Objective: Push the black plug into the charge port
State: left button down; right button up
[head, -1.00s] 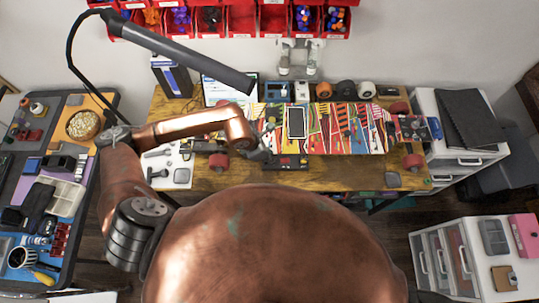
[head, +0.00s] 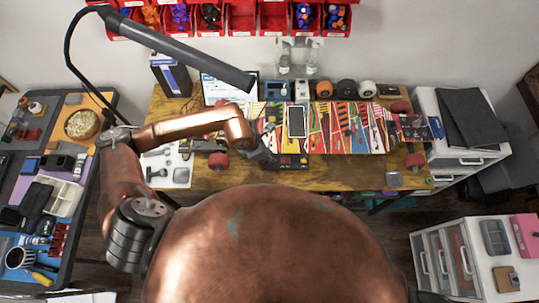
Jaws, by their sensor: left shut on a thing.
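My left gripper (head: 269,160) reaches in from the left over the front edge of the workbench. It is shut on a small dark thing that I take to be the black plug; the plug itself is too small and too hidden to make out. The gripper is at the left end of a black box with small red lights (head: 293,161), in front of the skateboard. The skateboard (head: 345,130) has a brightly striped deck and red wheels. I cannot make out the charge port, or whether the plug touches it. My right gripper is out of view.
A flat dark-framed device (head: 297,121) lies on the deck. Loose wheels (head: 346,89) stand behind the board. A white mat with tools (head: 165,167) lies left on the bench. A lamp arm (head: 180,48) hangs above. White drawers (head: 465,150) stand at the right.

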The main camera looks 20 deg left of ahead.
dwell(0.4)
pick_arm(q)
jog(key=shift+f+b, duration=0.15)
jog(key=shift+b, duration=0.15)
jog(key=shift+f, duration=0.2)
dwell(0.7)
jog(key=shift+f+b, duration=0.35)
jog(key=shift+b, duration=0.15)
jog(key=c, duration=1.7)
grip_release()
jog(key=shift+s, duration=0.1)
jog(key=shift+c, duration=0.2)
jog(key=shift+a, duration=0.1)
